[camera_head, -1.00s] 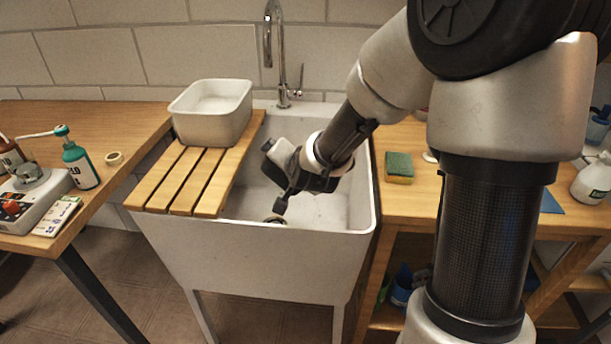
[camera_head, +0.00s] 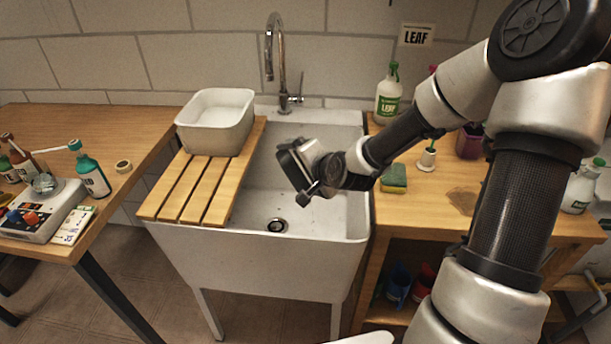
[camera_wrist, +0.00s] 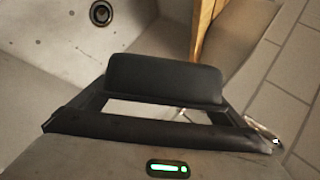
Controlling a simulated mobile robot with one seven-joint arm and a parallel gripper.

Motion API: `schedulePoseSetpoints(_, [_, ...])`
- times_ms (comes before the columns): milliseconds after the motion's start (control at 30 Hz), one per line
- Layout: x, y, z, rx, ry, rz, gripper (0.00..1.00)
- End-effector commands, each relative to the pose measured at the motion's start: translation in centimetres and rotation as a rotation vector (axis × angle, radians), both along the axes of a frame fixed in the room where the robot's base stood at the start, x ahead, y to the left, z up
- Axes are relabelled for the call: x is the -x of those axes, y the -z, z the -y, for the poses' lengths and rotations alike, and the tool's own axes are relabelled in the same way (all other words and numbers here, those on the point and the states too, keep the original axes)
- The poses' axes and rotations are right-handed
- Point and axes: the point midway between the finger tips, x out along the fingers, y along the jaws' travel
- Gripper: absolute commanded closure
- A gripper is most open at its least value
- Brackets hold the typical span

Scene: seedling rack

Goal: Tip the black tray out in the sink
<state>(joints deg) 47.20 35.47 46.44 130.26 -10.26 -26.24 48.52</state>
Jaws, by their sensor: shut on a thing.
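My gripper (camera_head: 298,172) is over the sink (camera_head: 340,222), above its basin and clear of its rim. It is shut on a dark thing that I take for the black tray. In the head view this dark part is small and merges with the black fingers, so its outline and tilt cannot be told. In the wrist view, black parts of my gripper (camera_wrist: 165,82) fill the middle. The drain (camera_head: 277,225) shows in the basin floor and also at the top left of the wrist view (camera_wrist: 101,13). No loose soil can be made out in the basin.
A white tub (camera_head: 215,140) stands on a slatted wooden board (camera_head: 190,190) across the sink's left side. The tap (camera_head: 275,50) rises behind the basin. A sponge (camera_head: 394,180), a spray bottle (camera_head: 388,95) and a small brush (camera_head: 427,158) stand on the right counter.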

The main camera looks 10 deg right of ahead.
Motion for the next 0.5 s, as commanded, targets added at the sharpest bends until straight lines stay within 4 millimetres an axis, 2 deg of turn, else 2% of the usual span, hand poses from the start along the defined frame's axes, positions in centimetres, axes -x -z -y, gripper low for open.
schedulePoseSetpoints(33, [-0.1, -0.6, 0.6, -0.037, 0.007, -0.008, 0.3])
schedulePoseSetpoints(267, [-0.3, -0.3, 0.5, -0.091, -0.002, -0.02, 0.3])
schedulePoseSetpoints(500, [-0.5, -0.6, 1.6, -0.149, 0.005, -0.034, 0.3])
